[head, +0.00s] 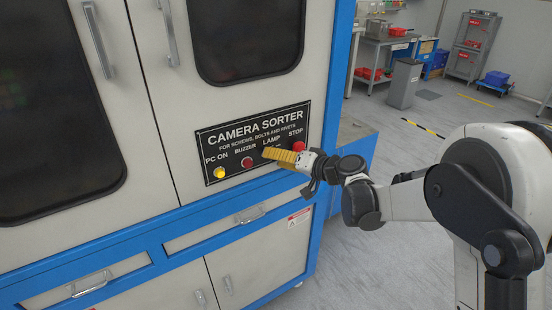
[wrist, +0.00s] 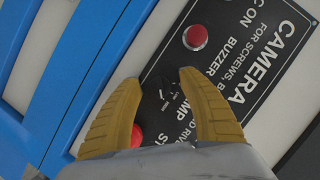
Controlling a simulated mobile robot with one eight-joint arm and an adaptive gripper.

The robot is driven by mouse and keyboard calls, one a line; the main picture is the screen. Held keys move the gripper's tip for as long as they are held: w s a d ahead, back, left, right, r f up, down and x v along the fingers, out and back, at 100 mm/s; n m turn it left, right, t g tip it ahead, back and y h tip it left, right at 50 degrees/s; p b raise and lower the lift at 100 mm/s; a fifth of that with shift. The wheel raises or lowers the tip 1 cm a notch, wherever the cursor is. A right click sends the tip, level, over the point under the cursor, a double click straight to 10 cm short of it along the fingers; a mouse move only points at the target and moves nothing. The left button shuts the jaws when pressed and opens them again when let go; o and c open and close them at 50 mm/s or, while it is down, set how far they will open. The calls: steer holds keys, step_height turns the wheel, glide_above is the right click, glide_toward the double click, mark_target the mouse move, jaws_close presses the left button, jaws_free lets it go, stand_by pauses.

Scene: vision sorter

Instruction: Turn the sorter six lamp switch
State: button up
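The sorter's black control panel (head: 232,139) reads "CAMERA SORTER" and carries a row of controls marked PC ON, BUZZER, LAMP and STOP. My gripper (head: 267,153) has yellow fingers and reaches in from the right to the LAMP position, hiding the switch in the head view. In the wrist view my gripper (wrist: 160,78) is open, with one finger on each side of the small black lamp switch (wrist: 157,90). The switch has small white markings around it. I cannot tell whether the fingers touch the switch or how it is turned.
The red STOP button (head: 299,146) is close beside the fingers; in the wrist view a finger partly covers it (wrist: 137,134). The red BUZZER button (head: 247,162) and yellow PC ON button (head: 220,173) lie left. Drawer handles (head: 250,215) stick out below.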

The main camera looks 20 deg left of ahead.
steer(key=v, duration=1.2)
steer(key=shift+r, duration=0.1)
